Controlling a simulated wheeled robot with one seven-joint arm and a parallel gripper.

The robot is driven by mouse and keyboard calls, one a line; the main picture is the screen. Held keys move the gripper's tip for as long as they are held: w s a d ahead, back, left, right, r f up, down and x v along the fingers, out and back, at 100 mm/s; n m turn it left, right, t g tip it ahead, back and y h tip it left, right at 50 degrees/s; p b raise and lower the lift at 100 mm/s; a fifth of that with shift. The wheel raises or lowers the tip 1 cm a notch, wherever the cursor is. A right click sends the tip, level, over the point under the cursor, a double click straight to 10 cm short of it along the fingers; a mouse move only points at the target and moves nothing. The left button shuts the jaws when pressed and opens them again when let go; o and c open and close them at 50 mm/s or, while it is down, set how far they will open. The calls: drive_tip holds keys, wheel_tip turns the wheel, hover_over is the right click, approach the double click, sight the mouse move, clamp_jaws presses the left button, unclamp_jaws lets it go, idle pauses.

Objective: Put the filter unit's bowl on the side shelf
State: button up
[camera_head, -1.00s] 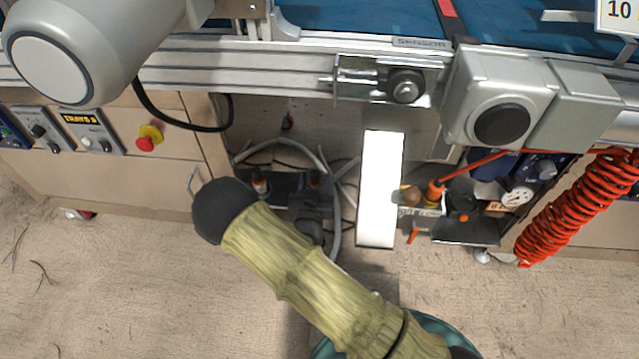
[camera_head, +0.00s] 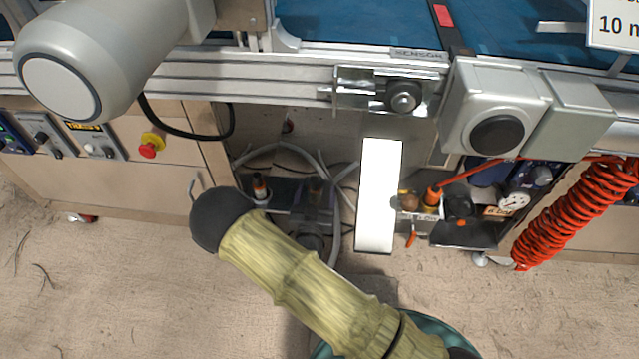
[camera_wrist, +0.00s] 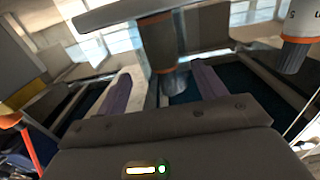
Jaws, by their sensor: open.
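My gripper (camera_wrist: 164,73) is open in the wrist view, with one purple-grey finger on each side. A grey cylinder with an orange band and a clear-looking lower end, apparently the filter unit's bowl (camera_wrist: 172,80), shows between the fingers. I cannot tell whether they touch it. A second orange-banded cylinder (camera_wrist: 299,38) hangs at the upper right. In the head view, an orange-banded cylinder (camera_head: 260,188) stands under the conveyor, left of a darker one (camera_head: 316,188). A dark shelf (camera_head: 465,236) juts out at the right, perhaps the side shelf. My gripper is not clearly distinguishable there.
A bright white panel (camera_head: 378,195) stands between the cylinders and the right-hand shelf. A coiled red hose (camera_head: 580,215) and a pressure gauge (camera_head: 514,200) are at the right. The conveyor's metal rail (camera_head: 270,80) runs above. Grey cables surround the cylinders.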

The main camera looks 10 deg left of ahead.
drive_tip(key=s+p, duration=0.3)
drive_tip(key=s, duration=0.6)
drive_tip(key=shift+s, duration=0.2)
drive_tip(key=shift+w+d, duration=0.15)
drive_tip(key=shift+w, duration=0.05)
drive_tip(key=shift+s, duration=0.2)
